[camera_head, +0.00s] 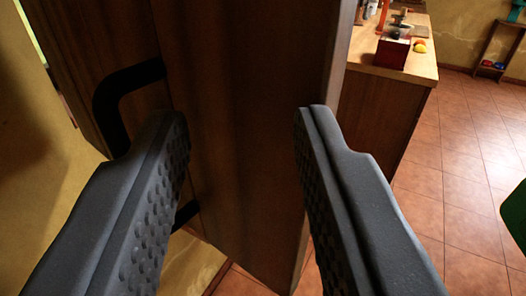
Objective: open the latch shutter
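The shutter is a dark brown wooden panel (235,120) that fills the middle of the view. A black bracket-shaped handle (120,88) is fixed on its left part; its middle is hidden behind my left finger. My gripper (238,125) is open, with one finger in front of the handle side and the other near the panel's right edge. Nothing is seen held between the fingers. I cannot tell whether either finger touches the wood or the handle. No separate latch can be made out.
A wooden counter (375,110) stands behind on the right, with a red box (393,50), a yellow ball (420,46) and other small items on top. A small shelf (497,50) stands at the far wall. A green object (515,215) shows at the right edge.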

